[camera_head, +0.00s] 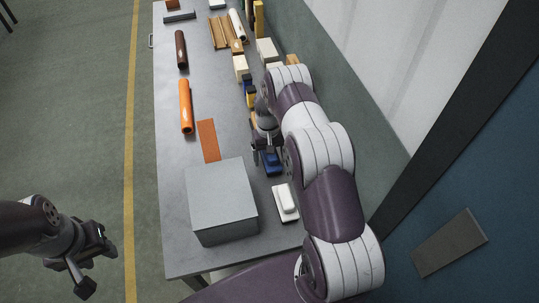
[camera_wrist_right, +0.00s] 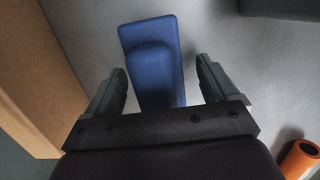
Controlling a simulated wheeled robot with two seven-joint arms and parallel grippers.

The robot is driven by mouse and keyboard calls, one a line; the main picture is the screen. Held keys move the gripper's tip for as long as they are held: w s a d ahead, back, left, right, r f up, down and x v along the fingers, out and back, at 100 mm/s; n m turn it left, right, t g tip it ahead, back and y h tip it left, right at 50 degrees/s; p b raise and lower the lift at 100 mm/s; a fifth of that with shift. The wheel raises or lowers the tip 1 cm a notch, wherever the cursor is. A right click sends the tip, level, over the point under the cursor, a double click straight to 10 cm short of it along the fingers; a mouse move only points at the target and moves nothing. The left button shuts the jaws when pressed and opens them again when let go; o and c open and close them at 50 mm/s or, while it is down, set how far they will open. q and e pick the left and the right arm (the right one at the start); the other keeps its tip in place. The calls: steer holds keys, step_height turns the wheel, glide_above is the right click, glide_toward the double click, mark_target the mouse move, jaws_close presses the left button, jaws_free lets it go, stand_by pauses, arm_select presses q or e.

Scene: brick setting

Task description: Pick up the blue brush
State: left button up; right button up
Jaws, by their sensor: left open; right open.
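The blue brush (camera_head: 272,163) lies on the grey table, between the grey box and my right arm. In the right wrist view the blue brush (camera_wrist_right: 150,48) shows large, with its near end between the two fingers. My right gripper (camera_head: 262,152) is open at the brush, partly hidden by its own arm in the head view. In the right wrist view the fingers of my right gripper (camera_wrist_right: 160,82) stand apart on either side of the brush, with gaps visible. My left gripper (camera_head: 97,270) is open and empty, over the floor left of the table.
A grey box (camera_head: 222,198) stands at the table's near end, with a white brush-like item (camera_head: 285,203) to its right. An orange cylinder (camera_head: 185,106), an orange strip (camera_head: 208,140) and a brown cylinder (camera_head: 180,49) lie further back. Several blocks line the right side by the wall.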

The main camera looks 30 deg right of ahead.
steer(key=shift+w+d+f, duration=0.1)
steer(key=shift+d+f, duration=0.05)
steer(key=shift+d, duration=0.2)
steer(key=c, duration=1)
steer(key=shift+s+a+r, duration=0.25)
steer(key=shift+a+r, duration=0.05)
steer(key=shift+c, duration=0.8)
steer(key=shift+w+d+r, duration=0.1)
steer(key=shift+w+r, duration=0.1)
step_height(320, 180, up, 9)
steer(key=shift+s+f+b, duration=0.1)
steer(key=shift+s+b, duration=0.05)
steer(key=shift+b, duration=1)
arm_select(q)
steer(key=shift+s+d+f, duration=0.1)
steer(key=shift+d+f, duration=0.1)
steer(key=shift+f, duration=0.9)
arm_select(e)
steer(key=shift+r, duration=0.35)
